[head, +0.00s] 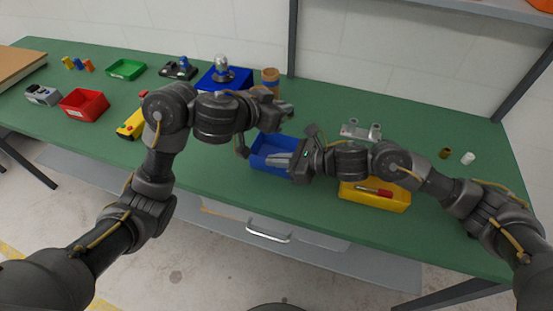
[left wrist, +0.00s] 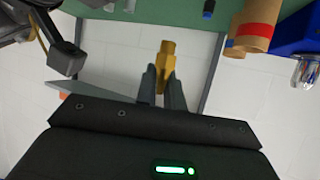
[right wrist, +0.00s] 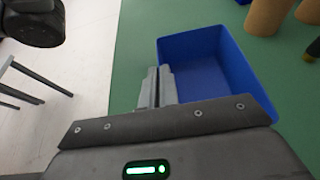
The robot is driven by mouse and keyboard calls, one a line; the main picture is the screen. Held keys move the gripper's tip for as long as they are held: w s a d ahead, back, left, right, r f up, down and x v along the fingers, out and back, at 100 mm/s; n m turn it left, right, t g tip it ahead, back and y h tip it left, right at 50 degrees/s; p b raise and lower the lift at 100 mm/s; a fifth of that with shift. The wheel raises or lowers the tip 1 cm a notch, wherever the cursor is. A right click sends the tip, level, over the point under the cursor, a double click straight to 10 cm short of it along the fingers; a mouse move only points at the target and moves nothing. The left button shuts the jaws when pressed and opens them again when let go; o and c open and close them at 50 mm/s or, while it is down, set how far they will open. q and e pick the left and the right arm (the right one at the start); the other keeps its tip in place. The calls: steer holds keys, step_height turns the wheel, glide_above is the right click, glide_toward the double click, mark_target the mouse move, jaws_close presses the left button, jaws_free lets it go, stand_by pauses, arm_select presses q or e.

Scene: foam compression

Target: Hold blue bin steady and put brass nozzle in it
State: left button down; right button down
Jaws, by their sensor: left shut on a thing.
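The brass nozzle (left wrist: 167,62) is held between the fingers of my left gripper (left wrist: 164,88) in the left wrist view. In the head view my left gripper (head: 286,110) is above and behind the blue bin (head: 262,162), and I cannot make out the nozzle there. The blue bin stands on the bench near its front edge; its inside looks empty where it shows in the right wrist view (right wrist: 215,65). My right gripper (right wrist: 157,88) is at the bin's rim, its fingers close together with the wall between them. In the head view it (head: 280,160) covers part of the bin.
A yellow bin (head: 375,198) with a red-handled item stands to the right. A grey metal part (head: 360,132) lies on the bench (head: 440,215). Red and green trays are at the left.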

arm_select(q)
steer(key=shift+f, duration=5.7)
steer(key=c, duration=1.4)
jaws_free()
steer(key=shift+c, duration=0.2)
steer(key=v, duration=1.2)
steer(key=shift+a, duration=0.1)
arm_select(e)
steer(key=c, duration=1.6)
jaws_free()
